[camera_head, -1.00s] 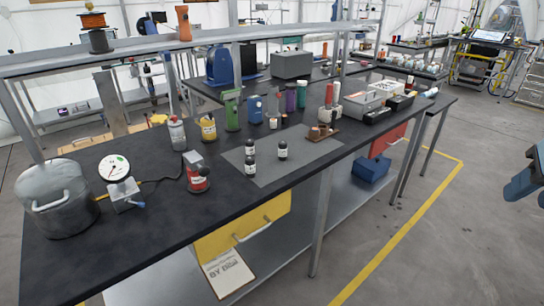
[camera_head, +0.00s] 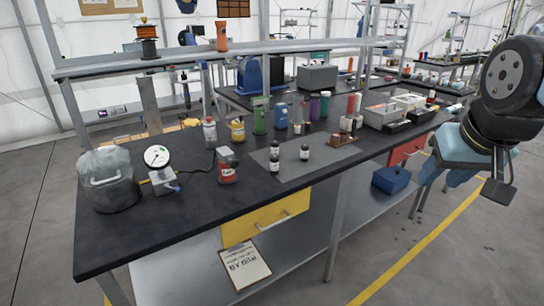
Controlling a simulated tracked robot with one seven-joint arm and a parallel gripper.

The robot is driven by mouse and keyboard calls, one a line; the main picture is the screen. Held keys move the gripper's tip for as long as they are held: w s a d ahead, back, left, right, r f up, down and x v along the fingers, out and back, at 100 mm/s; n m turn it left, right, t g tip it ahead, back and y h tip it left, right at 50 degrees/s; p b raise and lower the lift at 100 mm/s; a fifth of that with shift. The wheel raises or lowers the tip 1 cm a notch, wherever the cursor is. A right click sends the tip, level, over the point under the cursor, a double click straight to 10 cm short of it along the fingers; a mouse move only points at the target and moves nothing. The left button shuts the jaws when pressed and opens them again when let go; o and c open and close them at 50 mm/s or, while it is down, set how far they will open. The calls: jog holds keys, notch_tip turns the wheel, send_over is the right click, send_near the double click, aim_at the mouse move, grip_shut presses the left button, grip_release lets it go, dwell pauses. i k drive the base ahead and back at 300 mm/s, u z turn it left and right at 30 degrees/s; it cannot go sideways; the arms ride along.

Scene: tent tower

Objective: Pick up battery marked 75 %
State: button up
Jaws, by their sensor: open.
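No marking of 75 % can be read in this view, so I cannot tell which thing is the battery. Several upright coloured cylinders stand on the black workbench (camera_head: 165,240): a green one (camera_head: 260,118), a blue one (camera_head: 281,117) and a purple one (camera_head: 315,107). Small dark bottles with white labels, among them one (camera_head: 304,152), stand on a grey mat (camera_head: 290,174). My gripper (camera_head: 497,190) is at the right edge, in front of the bench and well away from these things. It is open, with nothing seen between its fingers.
A shelf (camera_head: 200,55) runs above the back. The floor at right is clear.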

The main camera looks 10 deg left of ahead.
aim_at(304, 150)
jog(key=u, duration=1.2)
jog(key=i, duration=1)
